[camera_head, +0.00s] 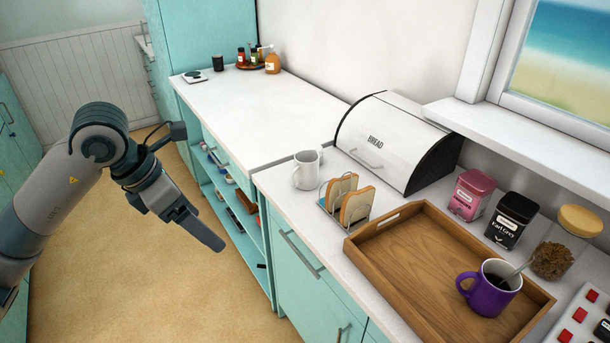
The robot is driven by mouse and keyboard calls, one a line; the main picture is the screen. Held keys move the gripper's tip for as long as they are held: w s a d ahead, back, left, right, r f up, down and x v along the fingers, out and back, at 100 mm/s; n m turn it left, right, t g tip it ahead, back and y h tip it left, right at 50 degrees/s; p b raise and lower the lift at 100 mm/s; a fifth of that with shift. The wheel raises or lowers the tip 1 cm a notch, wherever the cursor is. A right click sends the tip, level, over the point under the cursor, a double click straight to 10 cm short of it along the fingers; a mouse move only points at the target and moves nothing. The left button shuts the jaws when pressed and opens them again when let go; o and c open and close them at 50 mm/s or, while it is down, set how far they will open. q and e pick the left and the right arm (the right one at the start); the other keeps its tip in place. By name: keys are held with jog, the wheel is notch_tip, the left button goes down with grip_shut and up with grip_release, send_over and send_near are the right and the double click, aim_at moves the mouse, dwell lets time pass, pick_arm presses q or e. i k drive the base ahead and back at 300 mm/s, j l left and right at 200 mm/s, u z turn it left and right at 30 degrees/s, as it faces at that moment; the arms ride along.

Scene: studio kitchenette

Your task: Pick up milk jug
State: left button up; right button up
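The milk jug (307,170) is small and white and stands upright on the white counter. It is left of the toast rack and in front of the bread bin. My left gripper (213,239) is over the floor, left of the counter's front edge. It is well apart from the jug and nothing shows in it. Its fingers are seen edge-on, so I cannot tell whether they are open or shut. My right gripper is not in view.
A toast rack (333,216) with toast stands right of the jug. The white bread bin (394,140) is behind it. A wooden tray (400,257) with a purple mug (492,289) lies at the right. The far counter (262,112) is mostly clear.

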aim_at(306, 173)
jog(key=i+z, duration=0.2)
jog(key=z, duration=0.2)
jog(key=i+j+z, duration=0.2)
jog(key=z, duration=0.15)
jog(key=i+j+z, duration=0.15)
jog(key=z, duration=0.25)
